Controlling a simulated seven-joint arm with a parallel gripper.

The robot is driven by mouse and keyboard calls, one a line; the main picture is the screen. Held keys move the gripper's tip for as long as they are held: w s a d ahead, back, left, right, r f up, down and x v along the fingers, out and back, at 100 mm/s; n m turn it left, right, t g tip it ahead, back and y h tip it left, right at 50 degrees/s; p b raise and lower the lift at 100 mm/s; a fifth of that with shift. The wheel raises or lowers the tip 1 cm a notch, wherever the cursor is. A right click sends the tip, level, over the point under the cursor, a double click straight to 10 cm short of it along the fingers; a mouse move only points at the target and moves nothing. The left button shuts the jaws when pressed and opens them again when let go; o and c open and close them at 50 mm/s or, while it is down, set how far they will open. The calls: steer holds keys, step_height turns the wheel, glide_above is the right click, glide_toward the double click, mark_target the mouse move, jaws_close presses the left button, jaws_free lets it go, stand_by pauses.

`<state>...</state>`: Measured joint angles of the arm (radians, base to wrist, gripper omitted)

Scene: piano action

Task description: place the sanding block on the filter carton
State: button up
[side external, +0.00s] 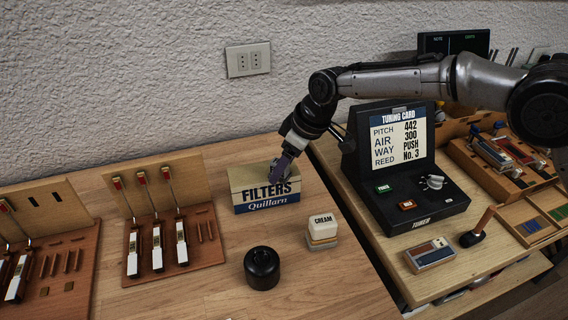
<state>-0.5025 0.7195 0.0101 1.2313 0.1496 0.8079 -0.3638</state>
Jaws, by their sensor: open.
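The filter carton (266,196), a tan and dark blue box marked "FILTERS Quillarn", stands upright on the wooden bench. My gripper (283,164) points down at the top of the carton, near its right half. A small greyish-purple shape is at the fingertips, on or just above the carton top. I cannot tell whether it is the sanding block or part of the fingers. The jaws are open, though the gap between them is hard to see. I cannot identify the sanding block with certainty; a small grey, wood and blue block (431,256) lies on the right bench.
A black round jar (262,268) and a box marked "CREAM" (322,231) stand in front of the carton. A black tuner (410,180) stands to the right. Wooden racks (175,235) with upright parts are at left. Bare bench lies between racks and carton.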

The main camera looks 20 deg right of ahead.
steer(key=shift+r, duration=0.1)
steer(key=v, duration=1.2)
steer(key=s+d+r+m+t+h, duration=0.1)
steer(key=s+d+r+m, duration=0.15)
steer(key=s+d, duration=0.55)
steer(key=s+d+r+m, duration=0.2)
steer(key=s+d+r, duration=0.3)
steer(key=d, duration=0.6)
steer(key=s+d+f+m+h, duration=0.1)
steer(key=s+d+f, duration=0.3)
steer(key=s, duration=0.6)
steer(key=s+d+f+m+t+h, duration=0.1)
steer(key=s+d+f+m, duration=0.2)
steer(key=s+d, duration=0.3)
steer(key=s+f, duration=0.1)
steer(key=s, duration=0.4)
steer(key=shift+f, duration=0.35)
steer(key=shift+m, duration=0.25)
